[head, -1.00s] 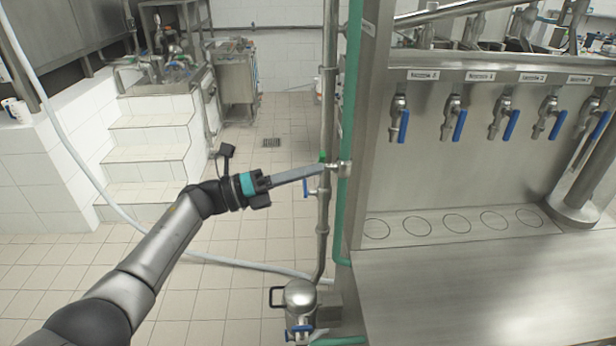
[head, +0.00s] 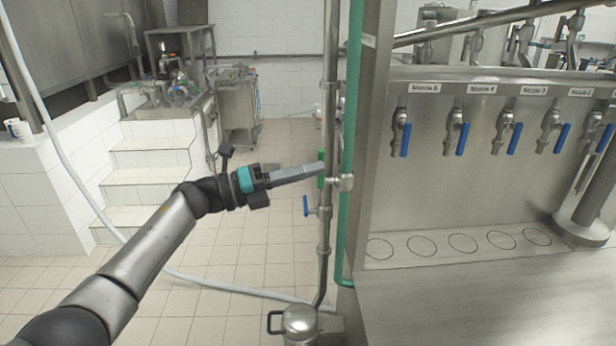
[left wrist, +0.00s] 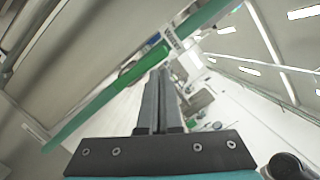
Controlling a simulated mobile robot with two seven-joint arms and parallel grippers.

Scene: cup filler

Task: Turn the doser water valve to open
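A green valve handle (head: 321,182) stands upright on the vertical steel pipe left of the filler cabinet. A second valve with a blue handle (head: 306,206) is lower on the same pipe. My left gripper (head: 321,168) reaches in from the left, its fingertips at the green handle. In the left wrist view the two fingers (left wrist: 160,74) lie close together with only a thin gap, and the bright green handle (left wrist: 138,68) crosses just past their tips. No grip on it shows, and I cannot tell whether they touch. My right gripper is not in view.
A green pipe (head: 347,215) runs beside the steel pipe, and the steel cabinet with several blue-handled taps (head: 405,139) stands to the right. A steel vessel (head: 299,322) is below. A white hose (head: 215,285) lies across the tiled floor.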

